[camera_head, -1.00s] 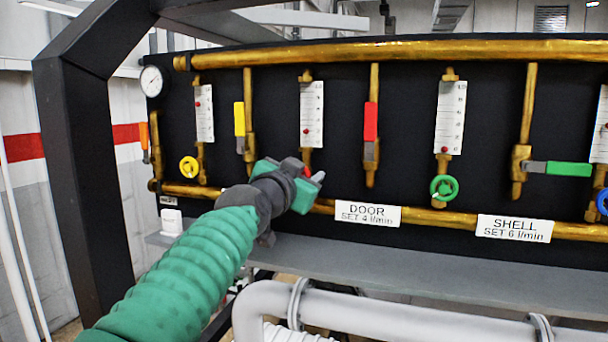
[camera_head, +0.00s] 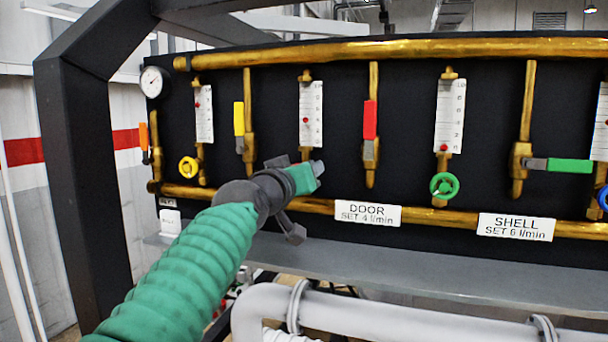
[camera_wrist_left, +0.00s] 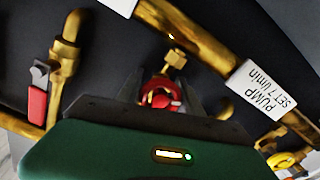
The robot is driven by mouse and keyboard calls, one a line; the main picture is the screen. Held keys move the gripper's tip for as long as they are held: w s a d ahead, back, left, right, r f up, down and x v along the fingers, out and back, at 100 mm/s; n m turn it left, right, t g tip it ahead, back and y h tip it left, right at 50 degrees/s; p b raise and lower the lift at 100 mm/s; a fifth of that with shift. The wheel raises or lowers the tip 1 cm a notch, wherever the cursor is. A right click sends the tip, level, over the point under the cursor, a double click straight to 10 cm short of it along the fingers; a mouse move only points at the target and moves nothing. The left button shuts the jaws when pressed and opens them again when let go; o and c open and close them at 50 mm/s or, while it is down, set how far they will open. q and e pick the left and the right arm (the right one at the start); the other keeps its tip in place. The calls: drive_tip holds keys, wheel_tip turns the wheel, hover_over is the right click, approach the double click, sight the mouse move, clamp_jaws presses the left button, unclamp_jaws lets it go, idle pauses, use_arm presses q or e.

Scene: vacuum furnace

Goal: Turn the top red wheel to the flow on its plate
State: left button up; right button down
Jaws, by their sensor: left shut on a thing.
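The red wheel (camera_wrist_left: 161,96) shows in the left wrist view between the fingers of my left gripper (camera_wrist_left: 161,90), which is shut on it. In the head view my left gripper (camera_head: 292,180) covers this wheel at the foot of the second white flow scale (camera_head: 311,100). The small red ball (camera_head: 306,120) in that scale stands a little below mid-height; its exact reading is too small to tell. The plate (camera_head: 367,214) at the right below it reads DOOR, SET 4 l/min. My right gripper is not in view.
A yellow wheel (camera_head: 188,166) is to the left and a green wheel (camera_head: 444,186) to the right. A red lever (camera_head: 370,120) hangs beside the scale. Brass pipes cross the black panel. A grey ledge (camera_head: 400,265) and a white pipe (camera_head: 400,312) lie below.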

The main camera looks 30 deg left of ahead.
use_arm(q)
drive_tip(key=shift+s+r+n, duration=0.1)
drive_tip(key=shift+r+n, duration=0.15)
drive_tip(key=shift+n, duration=0.35)
drive_tip(key=o, duration=1.4)
drive_tip(key=shift+a+f, duration=0.1)
drive_tip(key=shift+f, duration=0.05)
drive_tip(key=b+v, duration=1.1)
drive_tip(key=v, duration=0.5)
drive_tip(key=shift+s+d, duration=0.2)
drive_tip(key=shift+d, duration=0.05)
